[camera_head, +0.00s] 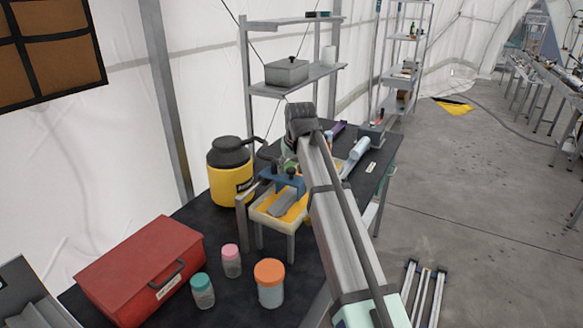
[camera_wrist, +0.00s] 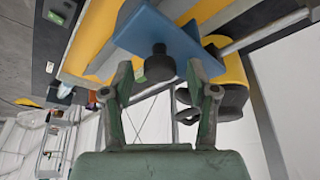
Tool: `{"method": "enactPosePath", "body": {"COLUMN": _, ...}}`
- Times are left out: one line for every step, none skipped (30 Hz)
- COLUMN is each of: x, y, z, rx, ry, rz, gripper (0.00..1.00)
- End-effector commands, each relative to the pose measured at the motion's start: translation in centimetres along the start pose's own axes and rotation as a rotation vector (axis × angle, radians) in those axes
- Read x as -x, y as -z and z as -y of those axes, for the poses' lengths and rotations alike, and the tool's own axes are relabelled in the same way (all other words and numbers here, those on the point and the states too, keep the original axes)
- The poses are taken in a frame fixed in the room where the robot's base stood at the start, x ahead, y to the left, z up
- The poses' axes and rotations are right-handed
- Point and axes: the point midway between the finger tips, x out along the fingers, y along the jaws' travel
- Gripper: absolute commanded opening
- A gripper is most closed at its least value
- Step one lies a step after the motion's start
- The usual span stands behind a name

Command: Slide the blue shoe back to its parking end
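The blue shoe (camera_head: 283,181) sits over a yellow tray (camera_head: 262,216) in a raised frame on the dark table, with dark knobs on top. In the wrist view the blue shoe (camera_wrist: 155,38) fills the top middle, and a black knob (camera_wrist: 159,64) sticks out from it towards me. My gripper (camera_wrist: 160,72) has its two green-grey fingers apart, one on each side of the knob, with a visible gap on both sides. The fingertips are close to the shoe's face; I cannot tell whether they touch it. In the head view my arm mostly hides the gripper.
A yellow and black jug (camera_head: 230,172) stands just left of the frame. A red toolbox (camera_head: 142,268), an orange-lidded jar (camera_head: 270,284) and two smaller jars stand at the table's front left. A shelf (camera_head: 290,85) rises behind.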

Motion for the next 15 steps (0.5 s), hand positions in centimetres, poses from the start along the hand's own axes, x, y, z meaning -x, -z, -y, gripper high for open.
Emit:
{"method": "enactPosePath", "body": {"x": 0.01, "y": 0.00, "z": 0.00, "rx": 0.000, "ry": 0.000, "rz": 0.000, "gripper": 0.41}}
{"method": "enactPosePath", "body": {"x": 0.01, "y": 0.00, "z": 0.00, "rx": 0.000, "ry": 0.000, "rz": 0.000, "gripper": 0.30}}
{"method": "enactPosePath", "body": {"x": 0.01, "y": 0.00, "z": 0.00, "rx": 0.000, "ry": 0.000, "rz": 0.000, "gripper": 0.16}}
{"method": "enactPosePath", "body": {"x": 0.01, "y": -0.01, "z": 0.00, "rx": 0.000, "ry": 0.000, "rz": 0.000, "gripper": 0.05}}
{"method": "enactPosePath", "body": {"x": 0.01, "y": -0.01, "z": 0.00, "rx": 0.000, "ry": 0.000, "rz": 0.000, "gripper": 0.00}}
{"method": "enactPosePath", "body": {"x": 0.01, "y": -0.01, "z": 0.00, "rx": 0.000, "ry": 0.000, "rz": 0.001, "gripper": 0.00}}
{"method": "enactPosePath", "body": {"x": 0.00, "y": -0.02, "z": 0.00, "rx": 0.000, "ry": 0.000, "rz": 0.001, "gripper": 0.00}}
{"method": "enactPosePath", "body": {"x": 0.00, "y": -0.02, "z": 0.00, "rx": 0.000, "ry": 0.000, "rz": 0.001, "gripper": 0.00}}
{"method": "enactPosePath", "body": {"x": 0.00, "y": -0.01, "z": -0.01, "rx": 0.000, "ry": 0.000, "rz": 0.001, "gripper": 0.00}}
{"method": "enactPosePath", "body": {"x": -0.02, "y": 0.02, "z": -0.03, "rx": 0.000, "ry": 0.000, "rz": 0.001, "gripper": 0.00}}
{"method": "enactPosePath", "body": {"x": -0.04, "y": 0.07, "z": -0.08, "rx": 0.000, "ry": 0.000, "rz": 0.001, "gripper": 0.00}}
{"method": "enactPosePath", "body": {"x": -0.09, "y": 0.18, "z": -0.19, "rx": 0.000, "ry": 0.000, "rz": 0.001, "gripper": 0.00}}
{"method": "enactPosePath", "body": {"x": -0.14, "y": 0.30, "z": -0.31, "rx": -0.001, "ry": 0.000, "rz": 0.001, "gripper": 0.00}}
{"method": "enactPosePath", "body": {"x": -0.21, "y": 0.47, "z": -0.48, "rx": -0.001, "ry": -0.001, "rz": 0.001, "gripper": 0.00}}
{"method": "enactPosePath", "body": {"x": -0.33, "y": 0.76, "z": -0.77, "rx": -0.001, "ry": -0.001, "rz": 0.001, "gripper": 0.00}}
